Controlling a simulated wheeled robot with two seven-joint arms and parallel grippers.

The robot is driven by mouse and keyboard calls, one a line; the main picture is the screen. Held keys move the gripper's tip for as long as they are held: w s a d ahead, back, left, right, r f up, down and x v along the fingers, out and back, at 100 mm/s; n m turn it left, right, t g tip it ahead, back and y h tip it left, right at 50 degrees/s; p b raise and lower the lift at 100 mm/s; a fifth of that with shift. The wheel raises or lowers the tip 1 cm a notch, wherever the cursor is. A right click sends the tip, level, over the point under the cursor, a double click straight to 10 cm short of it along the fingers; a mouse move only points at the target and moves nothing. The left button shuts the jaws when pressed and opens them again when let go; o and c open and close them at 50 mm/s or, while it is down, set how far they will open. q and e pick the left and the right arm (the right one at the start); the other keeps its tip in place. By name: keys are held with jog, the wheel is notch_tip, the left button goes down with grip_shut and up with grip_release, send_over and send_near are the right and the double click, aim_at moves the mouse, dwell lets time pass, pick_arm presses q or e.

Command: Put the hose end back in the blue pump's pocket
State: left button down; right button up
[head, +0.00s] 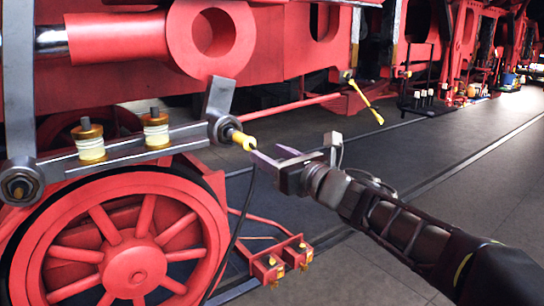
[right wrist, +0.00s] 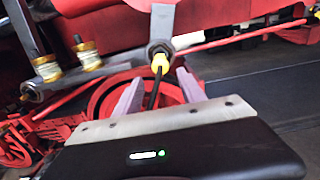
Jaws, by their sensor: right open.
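The yellow hose end (head: 243,139) sits at the grey rod joint (head: 222,128) above the red wheel, with its black hose (head: 241,215) hanging down. It also shows in the right wrist view (right wrist: 160,63), in front of the round nut and between the lines of my fingers. My right gripper (head: 266,153) is open and empty, its fingertips just right of and below the hose end. The right wrist view shows both fingers (right wrist: 160,76) spread. No blue pump can be made out for certain. My left gripper is out of view.
A red spoked wheel (head: 135,262) and grey rod (head: 120,147) with brass cups fill the left. A yellow-ended piece (head: 365,98) hangs behind. A dark stand (head: 423,105) and small coloured items are at the far right. The grey floor (head: 470,185) at right is clear.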

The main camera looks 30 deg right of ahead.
aim_at(250, 144)
jog(key=shift+w, duration=0.15)
jog(key=shift+w+a+f+b, duration=0.1)
jog(key=shift+w+b, duration=0.2)
jog(key=shift+w, duration=4.15)
grip_shut()
jog(key=shift+s, duration=0.1)
jog(key=shift+s, duration=2.4)
